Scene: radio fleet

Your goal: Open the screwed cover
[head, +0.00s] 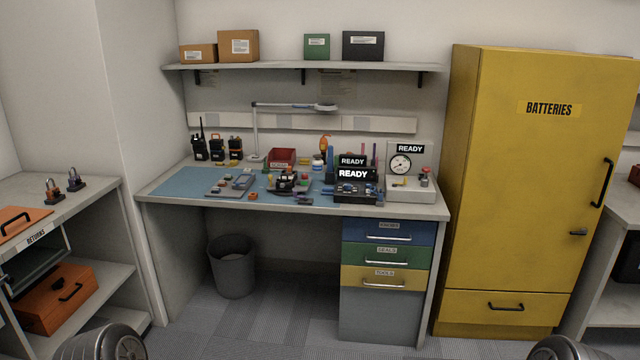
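The workbench (330,207) stands ahead of me against the wall. On its blue mat (187,182), several small devices lie about, including a dark device (288,180) near the middle and a grey tray of parts (231,184). Several black handheld radios (217,149) stand upright at the back left of the bench. I cannot make out a screwed cover or any screws at this distance. Neither of my grippers is in view; only rounded grey parts of my arms show at the bottom edge.
A yellow BATTERIES cabinet (520,220) stands to the right, its doors shut. Drawers (388,254) sit under the bench's right side, a bin (232,267) under its left. A RETURNS shelf (95,215) with orange cases is at left. The floor ahead is clear.

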